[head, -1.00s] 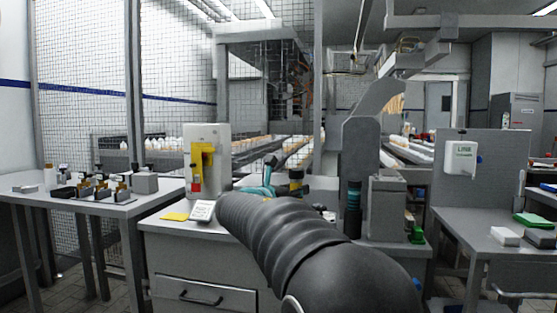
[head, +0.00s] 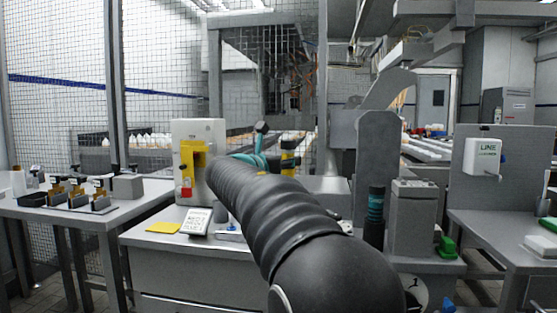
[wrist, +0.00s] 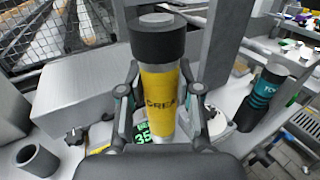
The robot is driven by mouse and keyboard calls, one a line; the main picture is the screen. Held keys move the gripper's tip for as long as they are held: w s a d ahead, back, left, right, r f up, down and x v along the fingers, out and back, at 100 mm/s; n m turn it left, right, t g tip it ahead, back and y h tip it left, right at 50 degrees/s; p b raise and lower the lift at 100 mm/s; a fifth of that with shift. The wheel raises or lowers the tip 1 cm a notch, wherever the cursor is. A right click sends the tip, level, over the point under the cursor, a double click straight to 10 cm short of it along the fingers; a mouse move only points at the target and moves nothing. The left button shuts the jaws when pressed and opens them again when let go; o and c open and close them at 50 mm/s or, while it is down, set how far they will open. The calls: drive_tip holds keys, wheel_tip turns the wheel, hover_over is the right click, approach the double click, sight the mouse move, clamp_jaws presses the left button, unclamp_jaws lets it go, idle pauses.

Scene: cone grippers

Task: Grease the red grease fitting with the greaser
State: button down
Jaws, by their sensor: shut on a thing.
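The greaser is a yellow cylinder with a black cap, upright in the wrist view (wrist: 160,88). My gripper (wrist: 160,95) is shut on it, one finger on each side of the yellow body. In the head view the greaser (head: 288,158) shows beyond my dark arm, above the grey bench. A small red part (head: 186,192) sits below a yellow bracket on a white panel at the left. I cannot tell whether it is the red grease fitting, and no other fitting is clear.
A grey bench (head: 150,260) holds a yellow pad (head: 164,227) and a printed card (head: 197,221). Grey machinery (head: 376,165) and a teal-banded black cylinder (head: 375,212) stand right of the greaser. A side table with small parts (head: 65,215) is left.

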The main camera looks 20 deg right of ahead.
drive_tip(key=shift+a+f+b, duration=0.15)
drive_tip(key=shift+f+b, duration=0.55)
drive_tip(key=shift+b, duration=0.05)
wheel_tip(320, 180, down, 3)
drive_tip(key=b, duration=0.2)
drive_tip(key=shift+r+b, duration=0.2)
drive_tip(key=shift+b, duration=0.2)
drive_tip(key=shift+f, duration=0.6)
drive_tip(key=shift+a, duration=0.1)
drive_tip(key=shift+p, duration=0.45)
idle(0.6)
drive_tip(key=shift+f+b, duration=0.6)
drive_tip(key=shift+f, duration=0.5)
idle(1.0)
drive_tip(key=shift+r+p, duration=0.5)
drive_tip(key=shift+p, duration=0.25)
idle(1.9)
